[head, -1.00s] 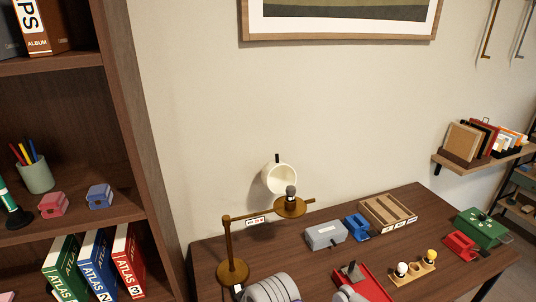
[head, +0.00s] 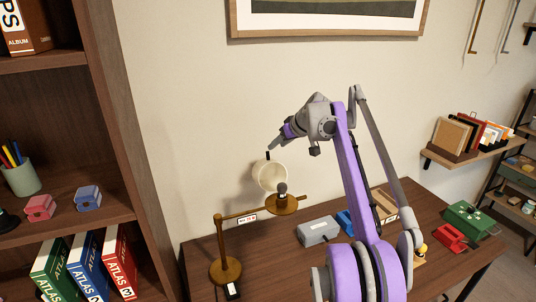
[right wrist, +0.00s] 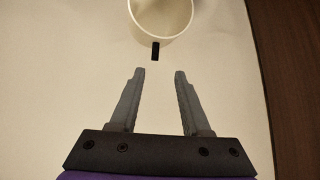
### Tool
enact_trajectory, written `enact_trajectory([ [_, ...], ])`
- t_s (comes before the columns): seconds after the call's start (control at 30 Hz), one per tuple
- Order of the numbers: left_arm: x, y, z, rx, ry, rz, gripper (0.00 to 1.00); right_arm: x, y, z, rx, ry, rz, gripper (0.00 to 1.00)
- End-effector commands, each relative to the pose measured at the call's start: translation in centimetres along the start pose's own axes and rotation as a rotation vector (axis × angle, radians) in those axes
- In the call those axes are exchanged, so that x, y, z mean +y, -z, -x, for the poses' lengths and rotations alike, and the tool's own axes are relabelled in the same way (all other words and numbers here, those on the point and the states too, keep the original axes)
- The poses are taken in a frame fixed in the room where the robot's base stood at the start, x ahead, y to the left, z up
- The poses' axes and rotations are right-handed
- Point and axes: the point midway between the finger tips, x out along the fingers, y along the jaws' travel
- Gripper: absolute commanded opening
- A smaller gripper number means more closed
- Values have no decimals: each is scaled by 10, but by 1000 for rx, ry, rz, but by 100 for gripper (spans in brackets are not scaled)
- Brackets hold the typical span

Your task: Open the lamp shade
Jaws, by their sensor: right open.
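The lamp shade (head: 270,177) is a cream-white cup with its open mouth facing out, just above and behind the lamp's bulb (head: 282,188). A small black tab stands up from its upper rim. The brass lamp (head: 221,240) stands on the desk, its arm reaching right to the bulb holder. My right gripper (head: 273,147) is beside the tab, above the shade. In the right wrist view its fingers (right wrist: 160,75) are open and empty. The black tab (right wrist: 155,51) lies just beyond the gap between the fingertips, below the shade's rim (right wrist: 163,37). My left gripper is not in view.
A wooden bookshelf (head: 128,150) stands close on the left. A framed picture (head: 330,32) hangs above. On the desk are a grey box (head: 318,231), a wooden tray partly behind my arm, and red and green boxes (head: 472,219) at the right.

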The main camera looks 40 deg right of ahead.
Motion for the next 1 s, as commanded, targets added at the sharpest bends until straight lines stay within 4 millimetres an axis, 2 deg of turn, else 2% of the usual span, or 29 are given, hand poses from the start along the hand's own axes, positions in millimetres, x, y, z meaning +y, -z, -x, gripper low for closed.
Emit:
enact_trajectory([
  [0.1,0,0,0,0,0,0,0,10,3,-1,10,-4,-1,47],
  [0.23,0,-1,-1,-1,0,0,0,10,3,-14,10,-3,0,47],
  [0.5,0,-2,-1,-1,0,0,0,10,3,-65,10,-3,1,47],
  [0.7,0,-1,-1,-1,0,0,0,10,4,-95,9,-3,0,47],
  [1.0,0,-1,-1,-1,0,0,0,10,4,-108,10,-4,-1,47],
])
